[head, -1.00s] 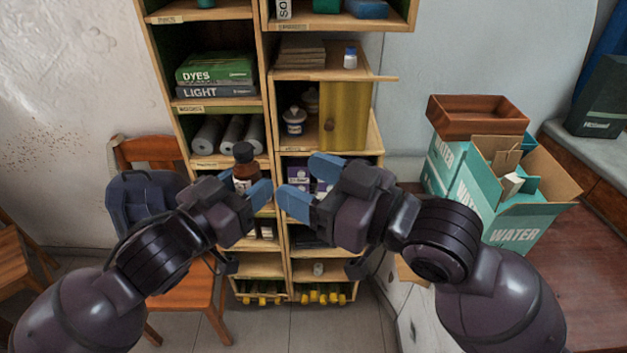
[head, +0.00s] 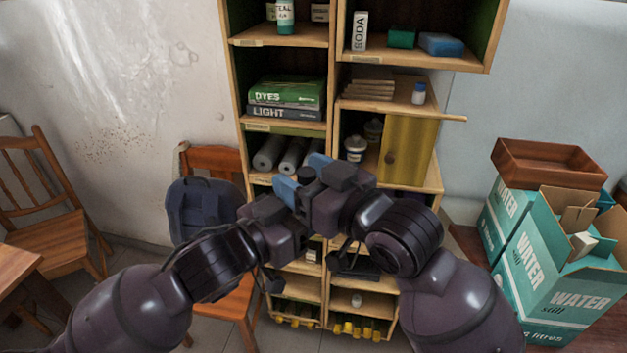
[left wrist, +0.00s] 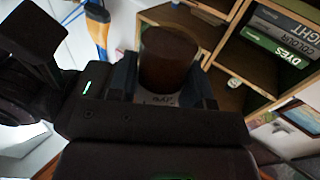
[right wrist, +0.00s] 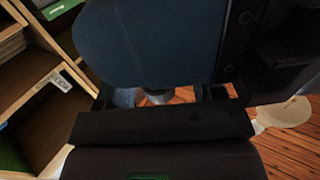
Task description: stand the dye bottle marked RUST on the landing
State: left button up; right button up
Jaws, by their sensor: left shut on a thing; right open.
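My left gripper (left wrist: 168,84) is shut on a brown bottle (left wrist: 168,58), which fills the space between its fingers in the left wrist view. Part of a pale label shows low on the bottle, too small and dark to read. In the head view the bottle is largely hidden behind my right gripper (head: 301,176); a dark cap (head: 306,173) seems to show between the blue fingers. The right gripper is open, close to the held bottle; I cannot tell whether they touch. I cannot make out the landing in these views.
A wooden shelf unit (head: 285,124) stands ahead with books, rolls, jars and a TEAL bottle (head: 285,17). A chair with a dark backpack (head: 203,207) is at left. WATER cartons (head: 560,270) and a brown tray (head: 548,163) stand at right.

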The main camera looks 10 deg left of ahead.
jog(key=c, duration=0.8)
pick_arm(q)
jog(key=o, duration=0.6)
pick_arm(e)
jog(key=shift+c, duration=0.9)
pick_arm(q)
jog(key=shift+o, duration=1)
pick_arm(e)
grip_shut()
pick_arm(q)
jog(key=shift+o, duration=1.3)
jog(key=shift+s+a, duration=0.1)
